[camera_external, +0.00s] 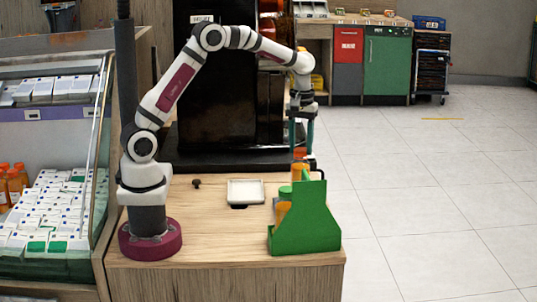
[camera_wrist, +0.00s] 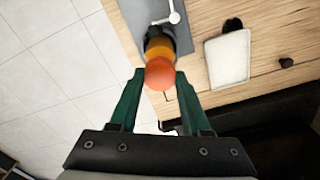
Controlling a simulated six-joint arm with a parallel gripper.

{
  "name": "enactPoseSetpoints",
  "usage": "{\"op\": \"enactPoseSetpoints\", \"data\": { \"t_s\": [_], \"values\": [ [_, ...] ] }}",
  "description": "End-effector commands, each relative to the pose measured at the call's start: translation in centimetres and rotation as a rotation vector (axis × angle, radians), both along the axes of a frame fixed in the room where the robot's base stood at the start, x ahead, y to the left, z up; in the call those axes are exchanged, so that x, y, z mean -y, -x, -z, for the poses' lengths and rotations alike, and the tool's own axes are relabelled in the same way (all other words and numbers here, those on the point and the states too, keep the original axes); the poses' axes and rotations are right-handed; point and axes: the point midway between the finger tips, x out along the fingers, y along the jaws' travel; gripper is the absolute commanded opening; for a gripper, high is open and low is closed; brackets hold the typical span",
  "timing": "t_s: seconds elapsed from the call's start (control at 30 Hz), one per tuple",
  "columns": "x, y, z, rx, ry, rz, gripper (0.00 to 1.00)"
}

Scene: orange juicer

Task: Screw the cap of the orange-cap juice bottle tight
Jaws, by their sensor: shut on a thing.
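The orange cap (camera_wrist: 159,74) shows between my gripper's green fingers in the wrist view, with the orange-yellow bottle (camera_wrist: 158,46) below it. My gripper (camera_wrist: 159,76) is shut on the cap from above, one finger on each side. In the external view my gripper (camera_external: 301,150) points down at the table's right side, over the orange-cap bottle (camera_external: 299,168). The bottle looks upright; its lower part is hidden behind the green carrier (camera_external: 308,228). Whether the cap is seated straight on the thread cannot be told.
A green-capped bottle (camera_external: 284,194) stands at the carrier's left side. A white tray (camera_external: 245,192) and a small dark knob (camera_external: 196,183) lie on the wooden table (camera_external: 205,225). A tall black machine (camera_external: 215,90) stands behind.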

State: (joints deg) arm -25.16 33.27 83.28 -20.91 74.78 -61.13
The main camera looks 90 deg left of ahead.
Motion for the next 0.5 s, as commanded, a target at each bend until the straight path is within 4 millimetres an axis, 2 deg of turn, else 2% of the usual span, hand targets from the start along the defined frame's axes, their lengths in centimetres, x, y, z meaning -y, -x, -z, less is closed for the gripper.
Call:
{"op": "enactPoseSetpoints", "data": {
  "t_s": [0.27, 0.4, 0.5],
  "values": [
    [-0.02, -0.03, -0.04, 0.001, 0.0, 0.052, 0.0],
    [-0.02, -0.03, -0.03, 0.001, 0.0, 0.341, 0.0],
    [-0.02, -0.03, -0.02, 0.002, -0.001, 0.458, 0.0]
  ]
}}
